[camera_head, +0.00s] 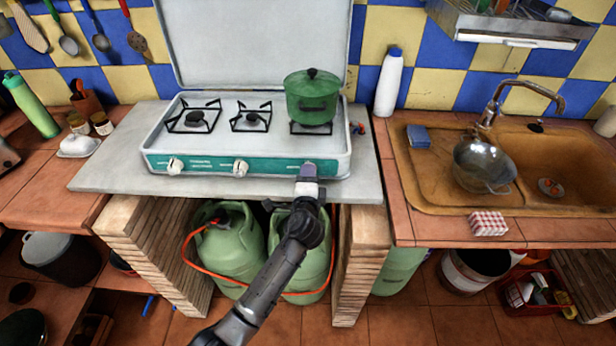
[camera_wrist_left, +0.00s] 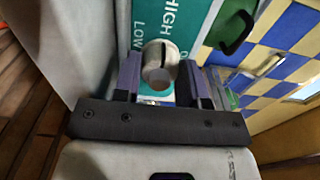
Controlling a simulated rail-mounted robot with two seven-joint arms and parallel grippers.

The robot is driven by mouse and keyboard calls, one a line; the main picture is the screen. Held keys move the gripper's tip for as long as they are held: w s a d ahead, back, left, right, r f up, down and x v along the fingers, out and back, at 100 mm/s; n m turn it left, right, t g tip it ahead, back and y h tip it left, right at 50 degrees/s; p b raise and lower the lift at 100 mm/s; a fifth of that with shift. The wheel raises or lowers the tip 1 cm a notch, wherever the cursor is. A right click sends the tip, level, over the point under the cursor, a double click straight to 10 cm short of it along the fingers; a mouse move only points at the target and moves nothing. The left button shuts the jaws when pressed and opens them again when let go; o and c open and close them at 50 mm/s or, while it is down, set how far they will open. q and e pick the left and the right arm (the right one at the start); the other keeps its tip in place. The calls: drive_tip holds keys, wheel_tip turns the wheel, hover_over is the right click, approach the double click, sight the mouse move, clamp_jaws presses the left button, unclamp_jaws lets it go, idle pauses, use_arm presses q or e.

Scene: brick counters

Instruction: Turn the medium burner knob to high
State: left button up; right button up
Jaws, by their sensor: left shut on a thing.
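The white camping stove (camera_head: 262,178) has a green front panel with three knobs in a row. The left knob (camera_head: 175,166) and the middle knob (camera_head: 240,168) are pale and unobstructed. My left gripper (camera_head: 309,168) is at the right end of the panel and hides the knob there. In the left wrist view, its fingers (camera_wrist_left: 159,78) are shut on that pale knob (camera_wrist_left: 158,66), one on each side. The words HIGH and LOW show on the green panel (camera_wrist_left: 178,20) beside the knob. I cannot tell which knob is the medium one. My right gripper is not in view.
A lidded green pot (camera_head: 312,98) stands on the right burner; the other burners are bare. A white bottle (camera_head: 390,82) stands right of the stove. Green gas cylinders (camera_head: 230,250) with an orange hose sit under the counter, behind my left arm.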

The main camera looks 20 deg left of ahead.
use_arm(q)
drive_tip(key=o, duration=0.9)
drive_tip(key=shift+s, duration=0.1)
drive_tip(key=shift+s+d, duration=0.15)
drive_tip(key=shift+s, duration=0.1)
drive_tip(key=shift+p+v, duration=1.4)
drive_tip(key=shift+v, duration=5.15)
